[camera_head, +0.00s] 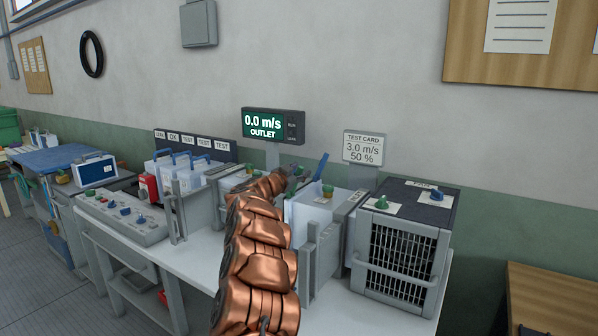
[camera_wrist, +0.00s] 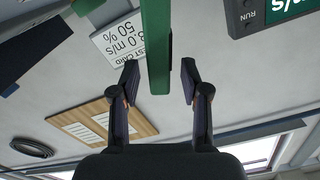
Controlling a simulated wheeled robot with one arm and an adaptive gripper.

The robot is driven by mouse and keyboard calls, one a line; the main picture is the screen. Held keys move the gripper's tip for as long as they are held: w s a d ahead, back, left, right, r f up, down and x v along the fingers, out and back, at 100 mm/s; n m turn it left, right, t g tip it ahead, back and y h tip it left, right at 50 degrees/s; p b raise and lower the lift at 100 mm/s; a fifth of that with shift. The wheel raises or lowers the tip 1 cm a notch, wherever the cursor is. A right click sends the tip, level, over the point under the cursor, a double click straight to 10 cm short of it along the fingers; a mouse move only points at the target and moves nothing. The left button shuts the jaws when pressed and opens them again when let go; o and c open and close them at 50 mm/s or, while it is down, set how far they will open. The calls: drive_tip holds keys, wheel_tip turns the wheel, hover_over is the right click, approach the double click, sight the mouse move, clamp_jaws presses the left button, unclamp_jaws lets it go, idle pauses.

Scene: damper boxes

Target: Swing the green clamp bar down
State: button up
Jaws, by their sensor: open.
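The green clamp bar (camera_wrist: 156,45) runs down from the top edge of the wrist view and ends between my fingertips. My gripper (camera_wrist: 159,80) is open, one finger on each side of the bar. Gaps show on both sides, so the fingers look apart from it. In the head view my copper-coloured arm reaches over the bench to the middle boxes, and its end covers much of that spot. I cannot make out the green bar clearly there.
The outlet display (camera_head: 273,124) reads 0.0 m/s. A test card (camera_head: 366,147) reads 3.0 m/s, 50 %. A blue lever (camera_head: 321,166) stands up right of my arm's end. A caged fan box (camera_head: 402,245) is at right, a control panel (camera_head: 122,214) at left.

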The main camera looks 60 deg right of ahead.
drive_tip(key=shift+c, duration=0.3)
clamp_jaws()
idle(0.5)
